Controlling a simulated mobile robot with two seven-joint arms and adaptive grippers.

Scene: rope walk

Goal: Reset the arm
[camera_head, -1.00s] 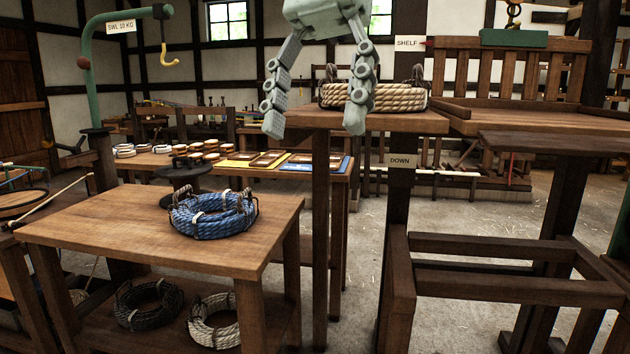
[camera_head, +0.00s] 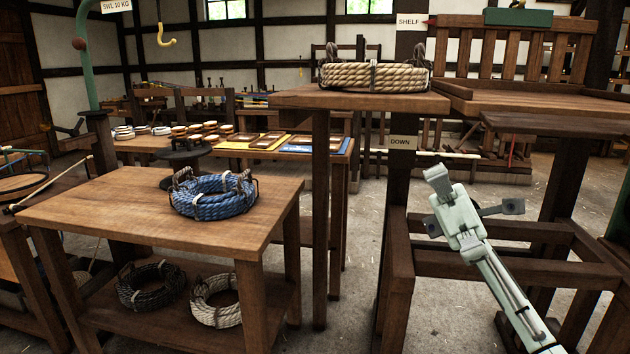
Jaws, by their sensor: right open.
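My right arm comes in from the lower right, pale green. My right gripper (camera_head: 450,205) stands in front of the dark timber frame, well below and right of the cream rope coil (camera_head: 375,77). It is open and I see nothing in it. The cream coil rests on the raised wooden stand (camera_head: 300,97), clear of the gripper. A blue rope coil (camera_head: 213,197) lies on the low table (camera_head: 110,215). My left gripper is out of view.
A dark coil (camera_head: 150,286) and a white coil (camera_head: 215,300) lie on the table's lower shelf. A post with a DOWN sign (camera_head: 400,142) and a dark rail frame (camera_head: 500,265) stand near my right arm. A yellow hook (camera_head: 166,38) hangs at the upper left.

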